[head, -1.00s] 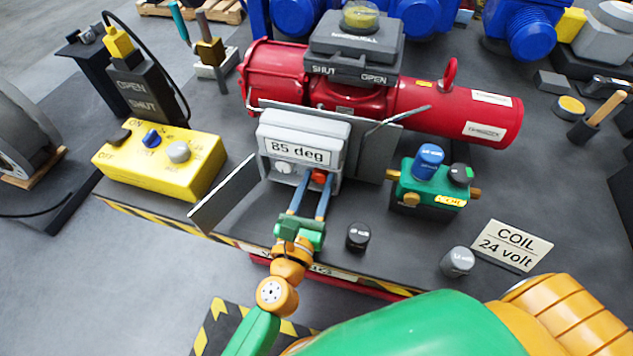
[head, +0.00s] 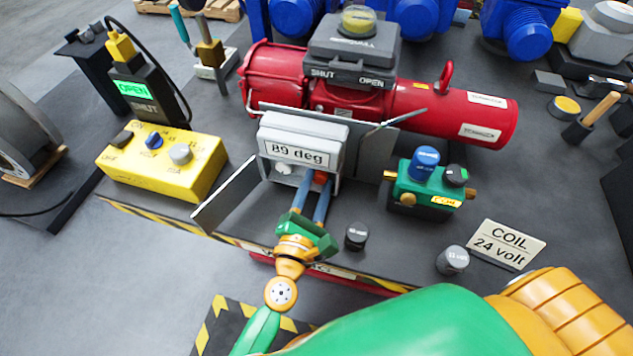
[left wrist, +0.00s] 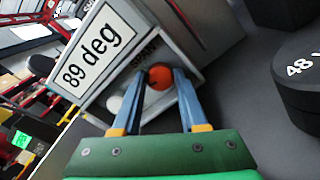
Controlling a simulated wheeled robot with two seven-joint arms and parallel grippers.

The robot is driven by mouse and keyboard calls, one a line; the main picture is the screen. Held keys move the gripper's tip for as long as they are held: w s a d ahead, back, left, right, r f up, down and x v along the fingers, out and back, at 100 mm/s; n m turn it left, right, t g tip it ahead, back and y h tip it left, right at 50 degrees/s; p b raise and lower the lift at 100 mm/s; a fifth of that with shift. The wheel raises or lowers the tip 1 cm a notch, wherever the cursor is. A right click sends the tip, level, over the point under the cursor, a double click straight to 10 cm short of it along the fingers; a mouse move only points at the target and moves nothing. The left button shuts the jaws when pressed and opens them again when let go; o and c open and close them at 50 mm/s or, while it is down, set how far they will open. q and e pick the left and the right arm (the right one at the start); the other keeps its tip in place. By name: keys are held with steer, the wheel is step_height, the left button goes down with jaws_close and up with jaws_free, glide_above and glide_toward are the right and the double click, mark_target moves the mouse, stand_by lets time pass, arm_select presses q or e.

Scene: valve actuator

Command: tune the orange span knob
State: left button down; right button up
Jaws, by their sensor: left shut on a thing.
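The orange span knob (left wrist: 160,77) is on the front of the grey positioner box (head: 303,133), below its display (head: 296,153), which reads "89 deg". In the head view the knob (head: 320,177) is partly hidden by my gripper. My left gripper (head: 313,184) reaches up to the box with its blue fingers closed around the knob; its fingers also show on both sides of the knob in the left wrist view (left wrist: 165,80). A white knob (head: 284,167) sits left of the orange one. My right gripper is not visible.
The open grey cover (head: 226,194) stands left of the box. A yellow control box (head: 163,165) is further left, beside an indicator with "OPEN" lit green (head: 132,89). A green coil block (head: 426,185) and loose black cap (head: 356,236) are to the right.

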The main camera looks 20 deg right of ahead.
arm_select(q)
steer(key=shift+m, duration=0.8)
steer(key=c, duration=0.7)
jaws_free()
steer(key=v, duration=0.7)
steer(key=shift+s, duration=0.15)
